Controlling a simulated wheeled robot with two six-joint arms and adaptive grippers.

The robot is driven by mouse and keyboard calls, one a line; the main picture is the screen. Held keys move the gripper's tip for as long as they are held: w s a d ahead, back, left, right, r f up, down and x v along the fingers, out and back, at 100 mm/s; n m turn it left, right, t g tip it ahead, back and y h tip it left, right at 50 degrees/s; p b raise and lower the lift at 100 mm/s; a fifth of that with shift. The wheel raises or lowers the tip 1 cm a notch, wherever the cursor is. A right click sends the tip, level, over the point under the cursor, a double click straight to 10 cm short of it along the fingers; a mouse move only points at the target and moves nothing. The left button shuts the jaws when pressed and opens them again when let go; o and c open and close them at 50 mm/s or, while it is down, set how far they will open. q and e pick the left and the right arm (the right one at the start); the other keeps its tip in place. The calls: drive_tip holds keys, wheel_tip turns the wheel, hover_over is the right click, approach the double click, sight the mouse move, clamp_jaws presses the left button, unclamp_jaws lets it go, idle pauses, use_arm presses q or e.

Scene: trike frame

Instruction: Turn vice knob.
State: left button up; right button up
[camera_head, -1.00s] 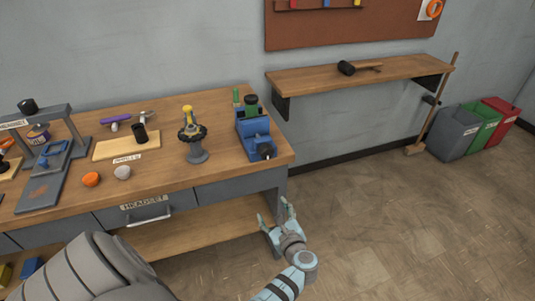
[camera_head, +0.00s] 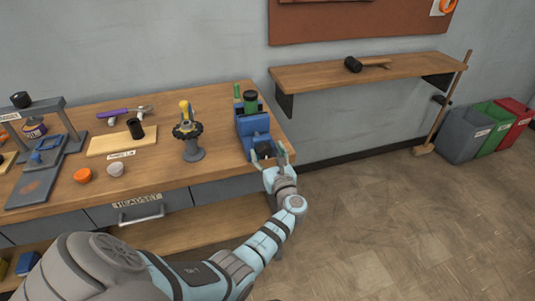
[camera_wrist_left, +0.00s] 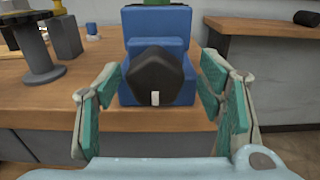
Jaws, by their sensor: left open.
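The blue vice (camera_head: 254,128) stands at the right end of the workbench. Its black faceted knob (camera_wrist_left: 157,77) faces my left wrist camera and carries a small white mark at its lower edge. My left gripper (camera_head: 270,160) is at the bench's front right edge, just in front of the vice. In the left wrist view the open fingers of my left gripper (camera_wrist_left: 158,105) stand on either side of the knob, with visible gaps. In the head view the gripper partly hides the knob. My right gripper is not in view.
A grey stand with a yellow-topped part (camera_head: 188,135) is left of the vice. A green-and-black can (camera_head: 250,100) is at the vice's back. A wall shelf (camera_head: 350,80) with a mallet is to the right. The floor (camera_head: 400,220) right of the bench is clear.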

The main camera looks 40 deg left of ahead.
use_arm(q)
drive_tip(key=shift+s+r, duration=0.1)
drive_tip(key=shift+s, duration=0.05)
drive_tip(key=shift+s+a, duration=0.1)
drive_tip(key=shift+c, duration=1)
drive_tip(key=c, duration=0.9)
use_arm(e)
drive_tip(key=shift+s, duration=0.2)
use_arm(q)
drive_tip(key=shift+n+b, duration=0.3)
drive_tip(key=shift+n, duration=0.2)
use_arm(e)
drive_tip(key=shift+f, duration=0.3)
